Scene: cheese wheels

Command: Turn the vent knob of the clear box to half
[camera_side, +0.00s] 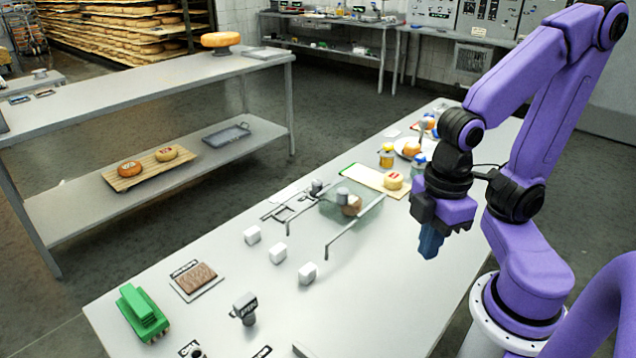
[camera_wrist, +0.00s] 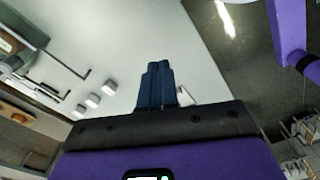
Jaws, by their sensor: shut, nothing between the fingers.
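The clear box (camera_side: 368,208) stands on the near table in the side view, with a round brown cheese (camera_side: 351,206) seen through it. A grey knob-like cylinder (camera_side: 343,194) shows at its top, and another grey piece (camera_side: 316,187) is just left of it. I cannot tell which one is the vent knob or read its setting. My gripper (camera_side: 431,245) is shut and empty, pointing down above the table, to the right of the box and apart from it. In the wrist view its blue fingers (camera_wrist: 155,82) are together, and the box is only partly seen at the left edge.
Bent metal rails (camera_side: 352,228) run beside the box. Several white blocks (camera_side: 278,252) lie left of it. A green object (camera_side: 142,312), a brown slab (camera_side: 196,278) and a grey knobbed piece (camera_side: 245,307) are nearer. A board with cheese (camera_side: 393,181) and jars are behind. The table's right-front area is clear.

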